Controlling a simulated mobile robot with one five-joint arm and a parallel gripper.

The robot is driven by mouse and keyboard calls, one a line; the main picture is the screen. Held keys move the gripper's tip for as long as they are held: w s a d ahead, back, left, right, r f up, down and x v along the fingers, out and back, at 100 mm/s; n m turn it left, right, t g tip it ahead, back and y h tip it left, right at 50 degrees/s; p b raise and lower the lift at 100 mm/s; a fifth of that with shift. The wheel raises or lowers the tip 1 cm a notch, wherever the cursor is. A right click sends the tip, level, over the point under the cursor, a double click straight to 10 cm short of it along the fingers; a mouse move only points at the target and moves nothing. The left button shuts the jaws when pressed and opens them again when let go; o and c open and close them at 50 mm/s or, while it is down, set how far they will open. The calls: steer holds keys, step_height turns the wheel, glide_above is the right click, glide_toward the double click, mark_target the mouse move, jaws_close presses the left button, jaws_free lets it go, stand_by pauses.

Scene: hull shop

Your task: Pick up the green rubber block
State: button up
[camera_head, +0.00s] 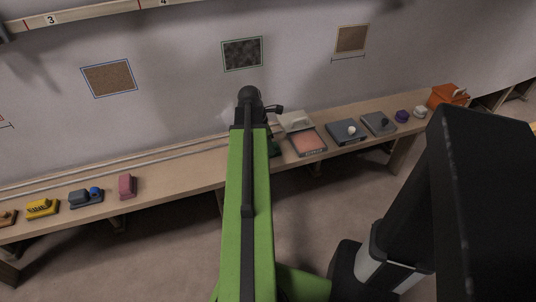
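My arm reaches forward over the bench (180,172). My gripper (250,98) is at the arm's far end, seen from behind, over the middle of the bench; its fingers are hidden, so I cannot tell whether it is open or holds anything. A small dark green thing (274,147) shows just right of my arm, at bench level. It may be the green rubber block, but my arm hides most of it. I cannot tell whether the gripper touches it.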

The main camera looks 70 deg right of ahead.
steer(key=c, duration=0.9)
steer(key=shift+o, duration=0.2)
steer(key=shift+r, duration=0.1)
